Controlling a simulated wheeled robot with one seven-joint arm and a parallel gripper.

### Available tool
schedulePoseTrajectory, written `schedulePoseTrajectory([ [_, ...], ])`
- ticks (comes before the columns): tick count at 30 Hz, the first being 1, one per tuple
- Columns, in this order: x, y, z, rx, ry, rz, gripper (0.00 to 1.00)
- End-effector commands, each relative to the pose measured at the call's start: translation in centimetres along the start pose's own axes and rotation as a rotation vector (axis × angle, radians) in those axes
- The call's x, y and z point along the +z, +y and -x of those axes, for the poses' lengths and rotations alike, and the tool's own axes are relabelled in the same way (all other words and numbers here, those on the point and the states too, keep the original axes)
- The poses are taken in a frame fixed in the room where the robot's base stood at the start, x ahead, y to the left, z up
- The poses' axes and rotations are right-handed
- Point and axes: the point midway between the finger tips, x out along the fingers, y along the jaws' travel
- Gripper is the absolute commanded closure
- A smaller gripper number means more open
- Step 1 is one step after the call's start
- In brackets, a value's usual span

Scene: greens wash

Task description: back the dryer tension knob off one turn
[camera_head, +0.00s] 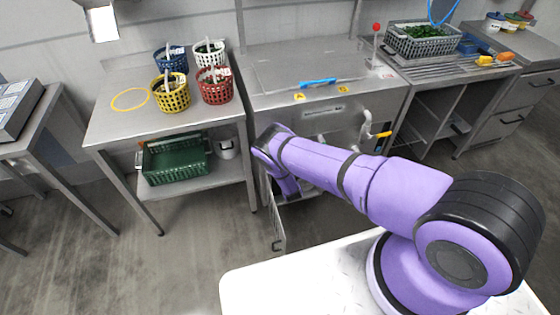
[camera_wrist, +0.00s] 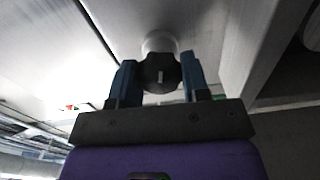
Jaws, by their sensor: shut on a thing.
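The tension knob (camera_wrist: 160,72) is a black knob with a pale pointer line on its face, set on a light round collar (camera_wrist: 159,42) in the wrist view. The pointer line stands about upright in that view. My gripper (camera_wrist: 160,80) has its two blue fingers on either side of the knob, shut on it. In the head view my purple arm reaches down to the front of the steel wash unit (camera_head: 330,115). The arm hides the knob and my fingers there.
An open lower door (camera_head: 278,228) stands beside my arm under the unit. A table (camera_head: 110,125) with several small baskets is at the left. A grey crate of greens (camera_head: 420,45) sits at the right.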

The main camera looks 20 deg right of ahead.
Motion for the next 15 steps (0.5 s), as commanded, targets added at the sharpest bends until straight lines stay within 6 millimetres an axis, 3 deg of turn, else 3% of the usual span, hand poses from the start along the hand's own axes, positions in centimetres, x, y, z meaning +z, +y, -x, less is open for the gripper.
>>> schedulePoseTrajectory([
  [15, 0.00, -0.14, 0.15, -0.002, 0.002, 0.483, 0.81],
])
